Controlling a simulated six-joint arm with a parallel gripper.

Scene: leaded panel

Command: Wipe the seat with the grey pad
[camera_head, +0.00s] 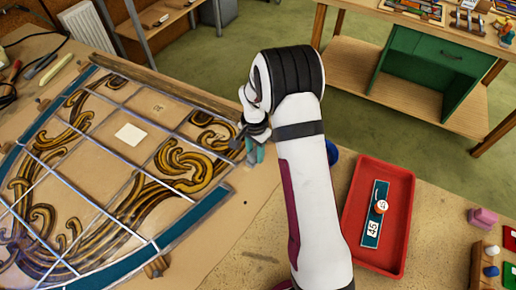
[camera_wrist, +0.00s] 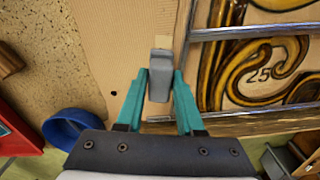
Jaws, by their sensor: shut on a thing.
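My gripper (camera_head: 254,150) is over the near right edge of the leaded panel (camera_head: 110,160), at the end of my white arm. In the wrist view its teal fingers (camera_wrist: 160,85) are shut on the grey pad (camera_wrist: 159,75), which points away from the wrist. In the wrist view the pad is beside the lead strip at the panel's edge, over bare tan board. I cannot tell whether it touches the surface. The panel has brown scroll pieces and a teal border; the border stops near my gripper. No seat is clearly marked.
Wooden blocks (camera_head: 155,266) sit along the panel's edge. Tan board between panel and tray is mostly clear. A green-drawer bench (camera_head: 430,65) stands behind.

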